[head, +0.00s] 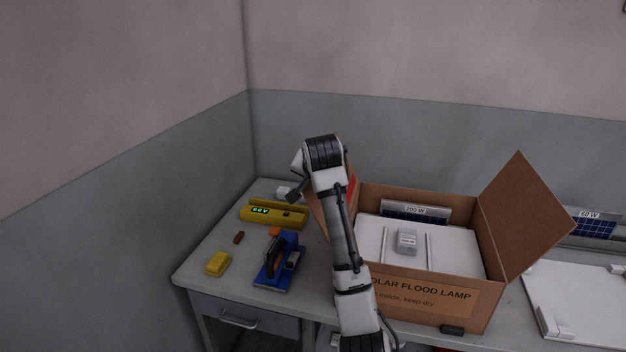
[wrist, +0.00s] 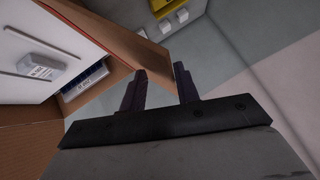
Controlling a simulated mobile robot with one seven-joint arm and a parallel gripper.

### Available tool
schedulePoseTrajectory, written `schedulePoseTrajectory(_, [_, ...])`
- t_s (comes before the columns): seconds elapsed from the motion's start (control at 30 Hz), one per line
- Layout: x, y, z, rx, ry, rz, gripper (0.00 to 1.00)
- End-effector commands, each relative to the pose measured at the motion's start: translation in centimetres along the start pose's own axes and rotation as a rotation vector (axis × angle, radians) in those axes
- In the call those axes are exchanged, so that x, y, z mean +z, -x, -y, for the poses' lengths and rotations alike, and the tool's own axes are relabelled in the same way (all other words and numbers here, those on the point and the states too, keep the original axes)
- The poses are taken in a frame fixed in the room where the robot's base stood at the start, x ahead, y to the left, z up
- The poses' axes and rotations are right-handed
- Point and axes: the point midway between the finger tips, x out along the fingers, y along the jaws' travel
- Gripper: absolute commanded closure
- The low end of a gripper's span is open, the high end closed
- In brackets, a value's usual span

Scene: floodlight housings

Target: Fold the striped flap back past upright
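The striped flap (head: 318,213) rises from the left side of the cardboard box (head: 480,305), partly hidden behind my arm in the head view. A patch of its red stripe (head: 352,190) shows right of the arm. The flap stands raised; its exact tilt is hard to tell.
A yellow tool (head: 272,214), a blue tool (head: 276,262) and a yellow block (head: 218,263) lie on the table to the left.

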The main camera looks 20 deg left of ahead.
Motion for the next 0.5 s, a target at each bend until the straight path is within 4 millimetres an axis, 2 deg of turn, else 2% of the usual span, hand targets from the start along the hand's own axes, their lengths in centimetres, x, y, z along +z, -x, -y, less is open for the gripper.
schedulePoseTrajectory(0.17, [0.3,2.7,0.0,-0.004,0.002,-0.003,0.74])
schedulePoseTrajectory(0.5, [0.2,11.1,0.3,-0.007,0.004,-0.004,0.74])
